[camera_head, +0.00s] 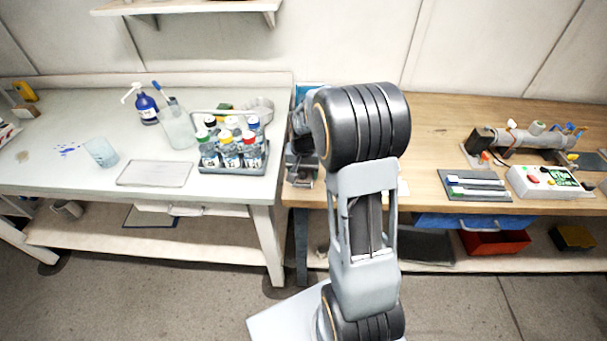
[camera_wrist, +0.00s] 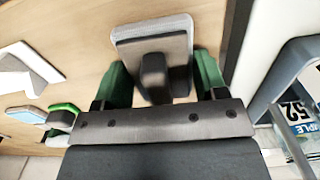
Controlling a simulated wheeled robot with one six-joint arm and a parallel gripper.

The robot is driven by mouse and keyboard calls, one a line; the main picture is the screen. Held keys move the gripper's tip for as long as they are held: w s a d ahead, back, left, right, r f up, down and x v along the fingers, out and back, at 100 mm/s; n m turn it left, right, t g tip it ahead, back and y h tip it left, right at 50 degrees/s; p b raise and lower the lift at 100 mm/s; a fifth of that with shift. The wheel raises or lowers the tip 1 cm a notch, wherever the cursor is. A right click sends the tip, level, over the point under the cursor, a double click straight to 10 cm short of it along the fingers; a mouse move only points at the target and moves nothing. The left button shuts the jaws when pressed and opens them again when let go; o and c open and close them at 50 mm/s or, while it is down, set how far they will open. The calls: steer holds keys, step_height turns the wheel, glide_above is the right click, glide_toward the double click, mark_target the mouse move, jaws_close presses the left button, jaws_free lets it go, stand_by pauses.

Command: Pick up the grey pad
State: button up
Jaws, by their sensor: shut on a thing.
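The grey pad (camera_wrist: 152,27) is a light grey slab with a darker backing and a dark raised grip, at the top middle of the wrist view. My gripper (camera_wrist: 160,78) has its two green fingers on either side of the dark grip and is shut on it. The wrist view does not clearly show whether the pad touches the wooden bench or is off it. In the head view my gripper (camera_head: 300,168) is at the left end of the wooden bench, mostly behind my arm, and I cannot make out the pad there.
A bottle caddy (camera_head: 232,172) stands on the white table to the left; its side shows in the wrist view (camera_wrist: 262,100). On the wooden bench (camera_head: 430,120) are a tray of slides (camera_head: 474,186), a control box (camera_head: 545,181) and a tube reactor (camera_head: 525,140).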

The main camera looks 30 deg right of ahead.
steer(key=shift+c, duration=1)
steer(key=shift+r, duration=0.15)
steer(key=shift+r, duration=0.65)
steer(key=s+d+r+b, duration=0.1)
steer(key=s+d+r, duration=0.2)
steer(key=s+r, duration=0.8)
steer(key=s, duration=0.2)
steer(key=shift+s+d+r+b, duration=0.25)
steer(key=shift+s+b, duration=0.05)
steer(key=shift+b, duration=0.1)
